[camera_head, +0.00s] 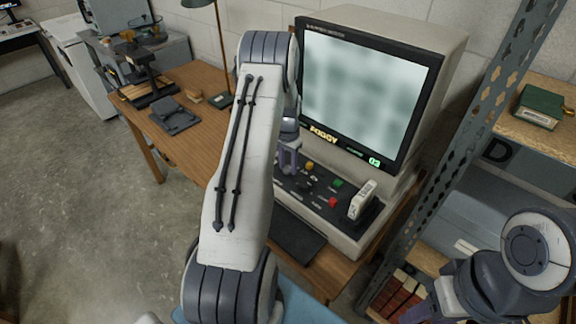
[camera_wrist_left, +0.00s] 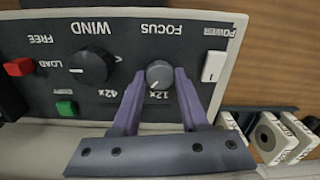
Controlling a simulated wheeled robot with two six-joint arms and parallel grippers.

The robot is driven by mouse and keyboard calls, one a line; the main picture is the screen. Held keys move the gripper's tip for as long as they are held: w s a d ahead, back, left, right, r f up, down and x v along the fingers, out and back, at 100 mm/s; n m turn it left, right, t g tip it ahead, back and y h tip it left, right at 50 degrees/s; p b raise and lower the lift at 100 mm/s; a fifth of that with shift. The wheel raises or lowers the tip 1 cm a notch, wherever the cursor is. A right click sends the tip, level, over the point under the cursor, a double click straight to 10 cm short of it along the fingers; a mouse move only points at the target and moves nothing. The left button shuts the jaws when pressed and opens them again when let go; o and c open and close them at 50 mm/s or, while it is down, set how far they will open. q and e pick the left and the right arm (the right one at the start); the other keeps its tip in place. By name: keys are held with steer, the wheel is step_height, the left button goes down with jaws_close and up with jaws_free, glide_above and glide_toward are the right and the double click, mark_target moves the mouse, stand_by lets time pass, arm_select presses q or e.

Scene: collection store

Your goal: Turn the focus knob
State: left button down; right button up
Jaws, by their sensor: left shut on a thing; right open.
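The focus knob (camera_wrist_left: 158,74) is a small round grey knob under an upside-down FOCUS label in the left wrist view, with 12x beside it. My left gripper (camera_wrist_left: 161,76) has its two purple fingers on either side of the knob, shut on it. In the head view, my left gripper (camera_head: 289,160) reaches down to the far left of the reader's control panel (camera_head: 300,192), and the knob cannot be made out. The reader's screen (camera_head: 365,95) shows a blurred grey-green picture, with FOGGY and 03 below it. My right gripper (camera_head: 428,308) is partly in view at the lower right, away from the reader, open.
The wind knob (camera_wrist_left: 90,68), red button (camera_wrist_left: 19,67), green button (camera_wrist_left: 66,107) and white power switch (camera_wrist_left: 214,66) share the panel. A metal shelf post (camera_head: 455,150) rises between the reader and the right shelves.

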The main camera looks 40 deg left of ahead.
mark_target(288, 167)
arm_select(q)
steer(key=shift+m, duration=0.3)
steer(key=shift+c, duration=2.1)
jaws_free()
step_height(288, 167, up, 10)
steer(key=b, duration=0.2)
steer(key=shift+r, duration=0.25)
steer(key=shift+d, duration=0.1)
